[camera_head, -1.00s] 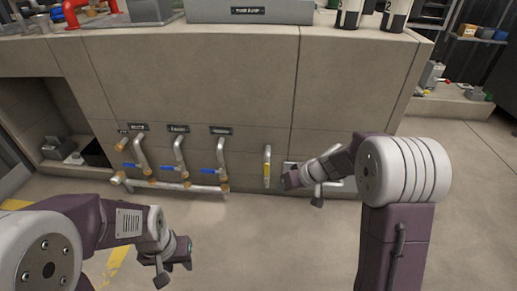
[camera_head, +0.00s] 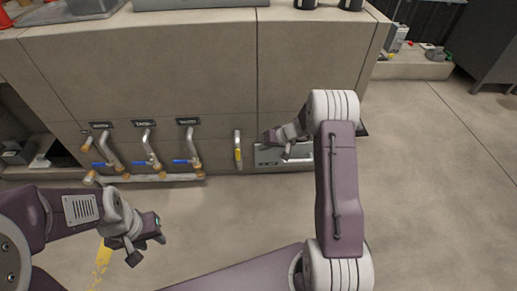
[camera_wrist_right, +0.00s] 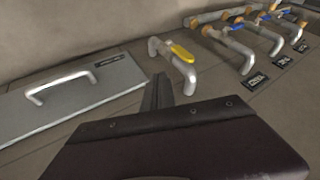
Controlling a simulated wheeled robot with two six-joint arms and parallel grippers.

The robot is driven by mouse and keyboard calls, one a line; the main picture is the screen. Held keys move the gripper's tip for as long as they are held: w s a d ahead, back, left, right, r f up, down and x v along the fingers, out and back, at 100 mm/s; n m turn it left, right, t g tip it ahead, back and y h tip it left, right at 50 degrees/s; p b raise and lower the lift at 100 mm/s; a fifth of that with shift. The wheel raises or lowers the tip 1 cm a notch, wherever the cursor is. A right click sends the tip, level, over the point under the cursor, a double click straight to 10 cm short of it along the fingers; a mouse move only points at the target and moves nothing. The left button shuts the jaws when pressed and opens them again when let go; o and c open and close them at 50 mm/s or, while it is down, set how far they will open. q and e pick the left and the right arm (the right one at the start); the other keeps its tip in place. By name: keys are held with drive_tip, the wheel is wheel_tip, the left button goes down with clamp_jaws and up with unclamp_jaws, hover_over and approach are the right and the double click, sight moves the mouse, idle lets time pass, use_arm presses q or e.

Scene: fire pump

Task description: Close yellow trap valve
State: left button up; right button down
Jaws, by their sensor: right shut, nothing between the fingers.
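The yellow trap valve is a yellow lever (camera_head: 238,154) on a short silver pipe on the front of the counter, right of the blue-handled pipes. In the right wrist view the yellow lever (camera_wrist_right: 182,53) lies along its pipe, beyond the fingers. My right gripper (camera_head: 268,137) is just right of the valve, apart from it; its closed fingers also show in the right wrist view (camera_wrist_right: 158,92). It is shut and empty. My left gripper (camera_head: 157,228) hangs at lower left, away from the wall; whether its fingers are apart is not clear.
Several pipes with blue handles (camera_head: 148,162) stand left of the valve, joined by a horizontal pipe low on the wall. A grey panel with a handle (camera_wrist_right: 75,92) is on the valve's other side, partly behind my right gripper in the head view. The floor in front is open.

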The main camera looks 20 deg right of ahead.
sight(238, 157)
drive_tip(key=w+a+f+b, duration=0.4)
drive_tip(key=a+f, duration=0.2)
drive_tip(key=shift+w+a, duration=0.2)
drive_tip(key=shift+w, duration=0.2)
